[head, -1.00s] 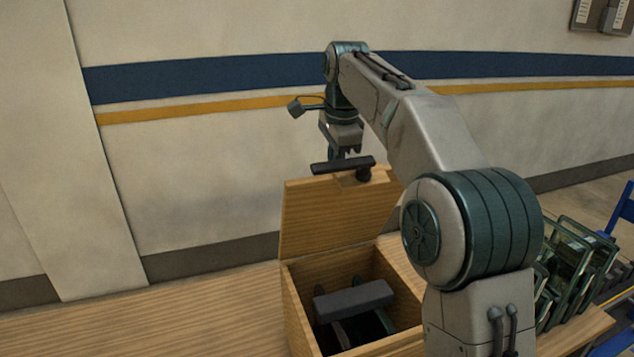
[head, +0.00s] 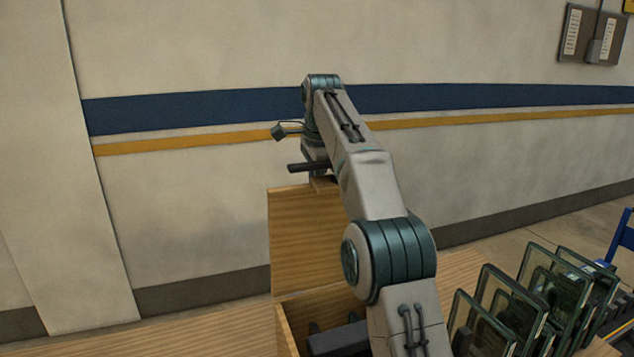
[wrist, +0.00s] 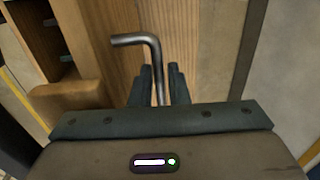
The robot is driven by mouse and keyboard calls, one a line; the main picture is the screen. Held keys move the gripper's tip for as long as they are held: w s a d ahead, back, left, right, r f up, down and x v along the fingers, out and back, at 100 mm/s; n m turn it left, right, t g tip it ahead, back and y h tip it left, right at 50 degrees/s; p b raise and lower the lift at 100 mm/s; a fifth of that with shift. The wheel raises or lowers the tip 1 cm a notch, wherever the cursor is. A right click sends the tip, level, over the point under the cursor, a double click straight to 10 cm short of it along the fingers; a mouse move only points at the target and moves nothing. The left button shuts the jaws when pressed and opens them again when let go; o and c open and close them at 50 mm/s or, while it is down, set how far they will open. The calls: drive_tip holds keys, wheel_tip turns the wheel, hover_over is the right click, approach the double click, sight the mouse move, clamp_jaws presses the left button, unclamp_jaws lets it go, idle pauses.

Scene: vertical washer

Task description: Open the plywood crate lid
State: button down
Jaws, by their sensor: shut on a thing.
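The plywood crate (head: 290,325) stands at the bottom of the head view, partly hidden behind my arm. Its lid (head: 300,235) stands up, about vertical, at the far side of the open box. My gripper (wrist: 163,78) is shut on this rod, with one dark finger on each side. In the head view the fingertips are hidden by my wrist.
A dark grey block (head: 338,340) lies inside the crate. Several glass-like panels in dark frames (head: 540,300) stand in a row at the right. The wall (head: 200,200) rises close behind the lid. The worktop left of the crate is clear.

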drive_tip(key=shift+w+a+f, duration=0.15)
drive_tip(key=shift+w+f, duration=0.2)
drive_tip(key=shift+f, duration=0.15)
drive_tip(key=c, duration=1.5)
unclamp_jaws()
drive_tip(key=shift+f, duration=0.1)
drive_tip(key=shift+c, duration=0.2)
drive_tip(key=shift+o, duration=0.2)
drive_tip(key=shift+w+a+f, duration=0.2)
drive_tip(key=shift+w+f, duration=0.15)
drive_tip(key=shift+w, duration=0.4)
drive_tip(key=shift+s+d+r, duration=0.1)
drive_tip(key=shift+s+r, duration=0.1)
drive_tip(key=shift+s, duration=0.1)
drive_tip(key=shift+s, duration=0.1)
